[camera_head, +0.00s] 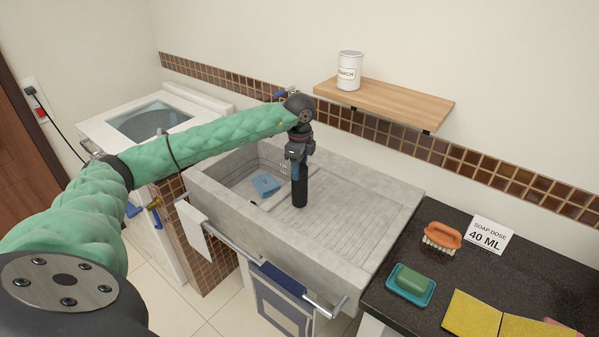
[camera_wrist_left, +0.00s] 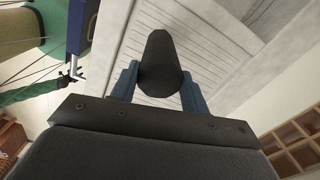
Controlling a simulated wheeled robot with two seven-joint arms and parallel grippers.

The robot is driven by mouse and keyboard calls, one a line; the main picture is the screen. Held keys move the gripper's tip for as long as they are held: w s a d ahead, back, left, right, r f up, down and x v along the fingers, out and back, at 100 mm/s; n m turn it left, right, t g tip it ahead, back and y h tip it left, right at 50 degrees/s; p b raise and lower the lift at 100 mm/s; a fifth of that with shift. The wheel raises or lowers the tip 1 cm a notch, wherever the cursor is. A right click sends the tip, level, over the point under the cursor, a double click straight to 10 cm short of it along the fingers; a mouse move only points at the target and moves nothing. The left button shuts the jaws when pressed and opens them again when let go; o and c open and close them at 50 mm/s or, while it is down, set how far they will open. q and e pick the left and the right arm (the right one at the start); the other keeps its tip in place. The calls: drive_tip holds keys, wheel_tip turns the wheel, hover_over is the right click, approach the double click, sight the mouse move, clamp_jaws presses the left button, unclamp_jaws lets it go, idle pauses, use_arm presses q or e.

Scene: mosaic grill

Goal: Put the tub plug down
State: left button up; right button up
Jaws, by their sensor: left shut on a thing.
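The tub plug (camera_head: 300,192) is a black, slightly tapered cylinder hanging upright below my left gripper (camera_head: 298,172). In the left wrist view, the tub plug (camera_wrist_left: 160,65) sits between the two blue fingers of my left gripper (camera_wrist_left: 160,85), which is shut on it. It is over the ribbed washboard part of the grey concrete laundry tub (camera_head: 345,245). I cannot tell whether its lower end touches the ribbed surface. My right gripper is not in view.
A blue cloth (camera_head: 265,185) lies in the tub's left basin. A white towel (camera_head: 193,232) hangs on the front rail. On the dark counter (camera_head: 400,325) at right are an orange brush (camera_head: 442,236), a soap dish (camera_head: 411,296) and yellow cloths (camera_head: 471,317). A shelf (camera_head: 385,103) projects behind.

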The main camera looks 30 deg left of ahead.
sight(300, 187)
use_arm(q)
wheel_tip(300, 187, down, 3)
drive_tip(key=shift+r+p, duration=0.1)
drive_tip(key=shift+p, duration=0.6)
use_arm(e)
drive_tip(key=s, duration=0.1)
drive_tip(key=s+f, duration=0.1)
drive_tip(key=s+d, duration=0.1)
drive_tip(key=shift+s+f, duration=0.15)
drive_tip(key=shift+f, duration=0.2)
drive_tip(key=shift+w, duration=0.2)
use_arm(q)
drive_tip(key=o, duration=1.2)
drive_tip(key=shift+c, duration=0.2)
drive_tip(key=shift+o, duration=0.2)
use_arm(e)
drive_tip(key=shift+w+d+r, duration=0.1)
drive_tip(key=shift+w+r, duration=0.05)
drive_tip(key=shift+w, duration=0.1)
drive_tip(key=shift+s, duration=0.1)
